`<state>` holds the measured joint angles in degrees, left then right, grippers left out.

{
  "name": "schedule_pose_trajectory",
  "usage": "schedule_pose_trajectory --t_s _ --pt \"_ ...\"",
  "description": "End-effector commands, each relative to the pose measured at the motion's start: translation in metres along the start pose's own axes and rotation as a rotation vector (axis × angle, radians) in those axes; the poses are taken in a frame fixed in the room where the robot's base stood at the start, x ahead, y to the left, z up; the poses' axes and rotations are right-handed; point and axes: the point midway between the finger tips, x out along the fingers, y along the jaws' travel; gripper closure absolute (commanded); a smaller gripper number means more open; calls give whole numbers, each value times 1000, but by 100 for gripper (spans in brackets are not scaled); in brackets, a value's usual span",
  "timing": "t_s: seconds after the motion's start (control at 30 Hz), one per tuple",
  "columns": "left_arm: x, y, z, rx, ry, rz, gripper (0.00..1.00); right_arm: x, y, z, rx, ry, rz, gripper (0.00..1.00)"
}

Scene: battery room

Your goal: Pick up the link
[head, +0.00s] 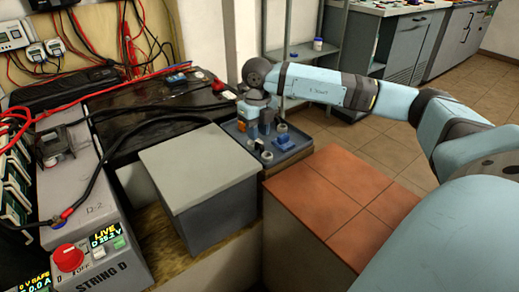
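My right arm reaches in from the right, and its gripper (262,122) points down over a small blue-grey tray (296,147). The fingers are small and dark among the tray's parts, so I cannot tell whether they are open or touching anything. On the tray are a blue block (284,141), a pale ring-like piece (281,127), a small cylinder (267,156) and an orange piece (241,113) partly behind the gripper. I cannot tell for certain which piece is the link. My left gripper is out of view.
A grey box with a pale lid (197,165) stands just left of the tray. An orange tiled top (335,190) lies in front and is clear. Black batteries (150,105) with cables are at the back left. A String D unit (88,255) with a red knob stands front left.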

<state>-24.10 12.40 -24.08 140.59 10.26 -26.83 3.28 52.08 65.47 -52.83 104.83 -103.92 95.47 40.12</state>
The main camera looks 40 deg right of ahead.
Motion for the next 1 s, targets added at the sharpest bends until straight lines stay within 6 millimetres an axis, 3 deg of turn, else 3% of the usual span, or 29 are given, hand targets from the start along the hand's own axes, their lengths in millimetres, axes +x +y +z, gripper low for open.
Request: schedule_pose_trajectory --t_s 0.27,0.37,0.63,0.77,1.0 --pt "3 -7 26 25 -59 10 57 38 -4 -5 0 2 -1 71" --pt "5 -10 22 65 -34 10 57 49 -3 -4 0 1 -1 71" --pt "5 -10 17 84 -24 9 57 51 -3 -4 -1 1 0 71" --pt "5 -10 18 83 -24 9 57 51 -3 -4 -1 1 0 100" --pt "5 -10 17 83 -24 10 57 51 -3 -4 -1 0 0 100"
